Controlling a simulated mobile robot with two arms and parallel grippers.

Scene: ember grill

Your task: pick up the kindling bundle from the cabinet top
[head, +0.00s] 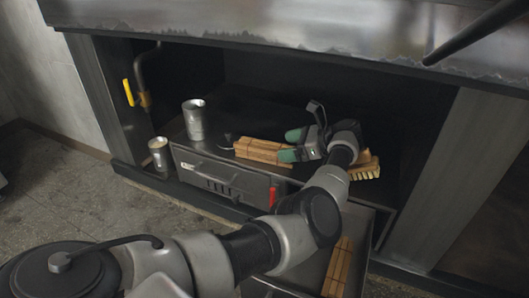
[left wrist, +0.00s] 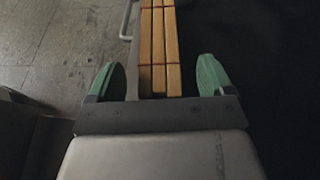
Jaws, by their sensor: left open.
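The kindling bundle (head: 262,151), several pale wooden sticks tied with dark bands, lies on the dark cabinet top (head: 240,108) under the counter. My left gripper (head: 291,145) is over the bundle's right end, with its green fingertips apart. In the left wrist view, the bundle (left wrist: 158,45) runs away from the palm between the open fingertips (left wrist: 162,78), nearer the left one. A gap shows on the right side. Its near end is hidden by the gripper body. I cannot tell whether either finger touches it. My right gripper is not in view.
A metal cup (head: 194,119) stands left of the bundle, and another can (head: 159,153) stands lower left. A second wooden bundle (head: 338,268) lies in the open drawer below. The counter edge (head: 300,48) overhangs the cabinet.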

